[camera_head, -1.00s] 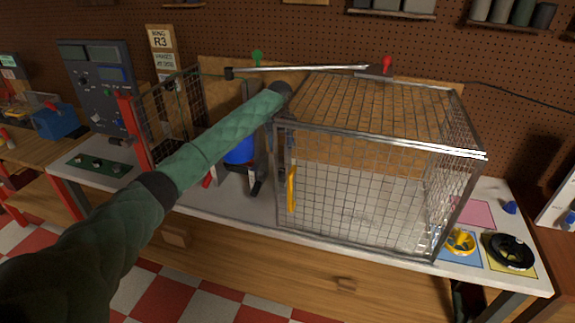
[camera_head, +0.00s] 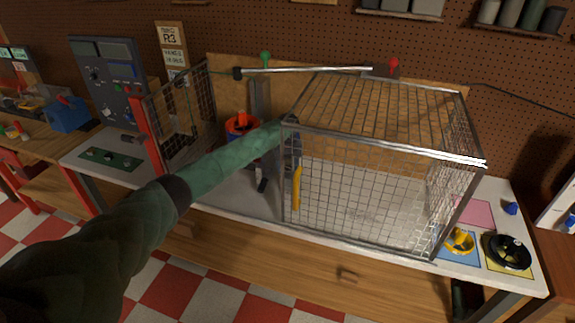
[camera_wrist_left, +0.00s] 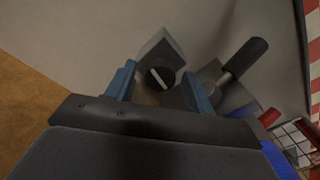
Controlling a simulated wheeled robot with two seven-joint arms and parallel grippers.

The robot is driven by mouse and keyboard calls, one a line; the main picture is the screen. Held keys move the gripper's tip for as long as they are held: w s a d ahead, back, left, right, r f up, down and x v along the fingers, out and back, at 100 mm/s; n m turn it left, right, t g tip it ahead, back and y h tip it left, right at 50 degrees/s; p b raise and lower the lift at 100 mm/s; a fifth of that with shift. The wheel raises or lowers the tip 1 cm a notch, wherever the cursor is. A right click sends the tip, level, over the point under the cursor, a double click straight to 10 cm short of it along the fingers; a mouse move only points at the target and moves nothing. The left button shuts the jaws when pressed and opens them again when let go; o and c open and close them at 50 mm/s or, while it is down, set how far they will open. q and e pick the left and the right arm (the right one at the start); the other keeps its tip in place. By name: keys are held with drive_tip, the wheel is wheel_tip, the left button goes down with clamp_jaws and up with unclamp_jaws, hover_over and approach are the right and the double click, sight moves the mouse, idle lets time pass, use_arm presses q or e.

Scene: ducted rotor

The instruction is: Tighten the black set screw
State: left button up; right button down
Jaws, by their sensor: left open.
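The black set screw (camera_wrist_left: 160,75) has a pale slot across its round head and sits at the end of a grey block (camera_wrist_left: 165,47) in the left wrist view. My left gripper (camera_wrist_left: 158,80) is open, its two blue fingers on either side of the screw head with visible gaps. Whether the fingers reach the depth of the head I cannot tell. In the head view my green left sleeve (camera_head: 225,163) reaches to the cage's left front corner, and the screw and fingertips cannot be made out there. My right gripper is not in view.
A black handle (camera_wrist_left: 245,55) on a metal shaft stands close right of the screw. A wire cage (camera_head: 365,195) with a yellow handle (camera_head: 297,187) fills the bench's middle. A blue housing with an orange top (camera_head: 240,126) stands behind my arm. A black wheel (camera_head: 508,252) lies at right.

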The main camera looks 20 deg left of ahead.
use_arm(q)
drive_tip(key=c, duration=1)
drive_tip(key=shift+o, duration=0.2)
